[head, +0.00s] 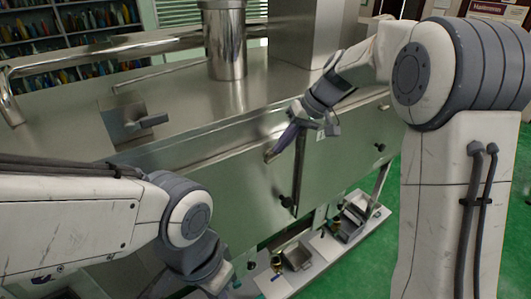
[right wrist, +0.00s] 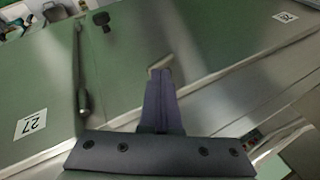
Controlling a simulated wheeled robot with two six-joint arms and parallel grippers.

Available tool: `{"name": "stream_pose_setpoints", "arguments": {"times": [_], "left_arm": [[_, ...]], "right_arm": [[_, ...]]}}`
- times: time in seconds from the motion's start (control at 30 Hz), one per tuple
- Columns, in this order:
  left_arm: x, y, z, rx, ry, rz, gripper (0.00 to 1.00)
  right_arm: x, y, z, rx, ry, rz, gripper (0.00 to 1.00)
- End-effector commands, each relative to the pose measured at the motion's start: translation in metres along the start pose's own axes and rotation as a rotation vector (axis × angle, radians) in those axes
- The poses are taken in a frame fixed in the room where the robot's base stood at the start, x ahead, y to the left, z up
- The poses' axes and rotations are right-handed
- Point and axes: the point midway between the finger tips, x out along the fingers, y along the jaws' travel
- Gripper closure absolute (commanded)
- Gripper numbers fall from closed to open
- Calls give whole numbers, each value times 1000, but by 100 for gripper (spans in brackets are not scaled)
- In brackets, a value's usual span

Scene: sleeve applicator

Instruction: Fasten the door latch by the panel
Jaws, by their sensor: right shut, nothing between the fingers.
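The steel machine's front panel (head: 235,180) faces me. A small pale metal piece, perhaps the latch (head: 269,156), sticks out from it; it also shows in the right wrist view (right wrist: 161,63). My right gripper (head: 273,154) is shut and empty, its purple fingers pointing at the panel. In the right wrist view its fingertips (right wrist: 158,72) are at the pale piece; I cannot tell whether they touch. The fingers partly hide this piece. My left gripper (head: 226,288) is low at the bottom edge, mostly cut off, its jaws unclear.
A dark upright bar (head: 299,170) is just right of my right gripper. Black knobs (head: 287,201) (head: 380,147) are on the front. A number label (right wrist: 30,124) shows in the right wrist view. Below is a pale shelf (head: 318,262) with metal parts. Green floor (head: 395,200) lies right.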

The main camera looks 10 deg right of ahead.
Motion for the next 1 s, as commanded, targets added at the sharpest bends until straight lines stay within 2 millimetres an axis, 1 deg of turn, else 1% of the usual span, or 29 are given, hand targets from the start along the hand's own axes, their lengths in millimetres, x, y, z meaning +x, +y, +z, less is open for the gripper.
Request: {"name": "stream_pose_setpoints", "arguments": {"times": [0.03,0.1,0.4,1.0], "left_arm": [[2,0,0,0,0,0,100],[3,0,0,-1,0,0,100],[10,-1,0,-2,0,0,100],[14,-1,1,-3,0,0,100]], "right_arm": [[2,5,0,23,-10,-39,100],[2,8,-1,44,-21,-94,100],[4,15,-1,117,-62,-275,100],[8,23,0,117,-63,-260,100]]}}
